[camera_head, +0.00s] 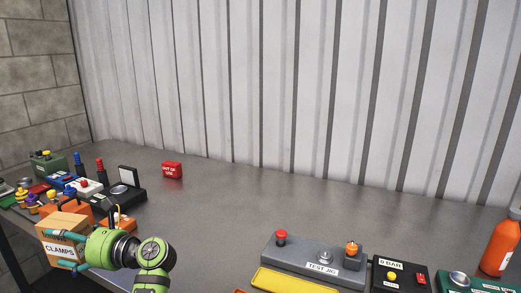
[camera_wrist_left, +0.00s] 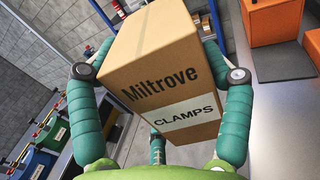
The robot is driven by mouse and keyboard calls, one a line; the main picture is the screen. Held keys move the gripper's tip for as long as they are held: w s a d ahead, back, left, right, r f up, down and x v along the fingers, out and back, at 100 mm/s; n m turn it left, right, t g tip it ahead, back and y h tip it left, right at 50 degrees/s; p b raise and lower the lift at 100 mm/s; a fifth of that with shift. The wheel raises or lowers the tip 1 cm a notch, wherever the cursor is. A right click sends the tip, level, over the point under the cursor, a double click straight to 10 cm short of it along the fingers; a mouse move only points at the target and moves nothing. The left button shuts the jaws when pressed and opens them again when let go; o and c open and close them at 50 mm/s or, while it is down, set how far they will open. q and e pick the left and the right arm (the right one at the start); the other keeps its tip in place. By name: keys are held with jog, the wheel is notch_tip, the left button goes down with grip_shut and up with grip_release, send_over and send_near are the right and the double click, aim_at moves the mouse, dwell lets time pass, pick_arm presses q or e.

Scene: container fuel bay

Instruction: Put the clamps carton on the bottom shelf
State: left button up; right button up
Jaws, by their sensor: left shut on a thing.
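The clamps carton (camera_head: 62,223) is a brown cardboard box with a white CLAMPS label, at the lower left in the head view. In the left wrist view the carton (camera_wrist_left: 155,62) fills the middle, tilted in the picture, with "Miltrove" printed above the label. My left gripper (camera_head: 57,249) is shut on the carton, with one teal finger on each side of it. The carton is held near the bench's left front edge. The bottom shelf cannot be made out for certain. My right gripper is not in view.
The grey bench (camera_head: 215,205) has a clear middle. Tools and devices crowd its left end, near a red box (camera_head: 172,170). A test jig (camera_head: 315,262), a yellow tray (camera_head: 292,281) and an orange bottle (camera_head: 502,245) are at right. Blue racking (camera_wrist_left: 96,14) shows in the wrist view.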

pick_arm(q)
jog(key=s+a+r+n+g, duration=0.25)
jog(key=s+a+r, duration=0.25)
jog(key=a+r, duration=0.3)
jog(key=s+a+r+n+g, duration=0.2)
jog(key=s+a+r+g, duration=0.25)
jog(key=a+r, duration=0.3)
jog(key=m+t+h, duration=0.7)
jog(key=m+t, duration=0.7)
jog(key=t, duration=0.5)
send_near(75, 260)
jog(key=x, duration=0.8)
jog(key=s+d+f+m+t+h, duration=0.1)
jog(key=s+d+f+m+h, duration=0.1)
jog(key=d, duration=0.5)
jog(key=s+d+f+m+t+h, duration=0.1)
jog(key=s+d+f+m+h, duration=0.1)
jog(key=s+d+h, duration=0.3)
jog(key=s+d+f+m+t+h, duration=0.1)
jog(key=s+d+f+m+h, duration=0.2)
jog(key=d, duration=0.6)
jog(key=shift+s+d+f+t+h, duration=0.25)
jog(key=shift+s+t+h, duration=0.15)
jog(key=shift+s, duration=0.3)
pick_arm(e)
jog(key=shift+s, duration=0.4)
pick_arm(q)
jog(key=shift+a, duration=0.15)
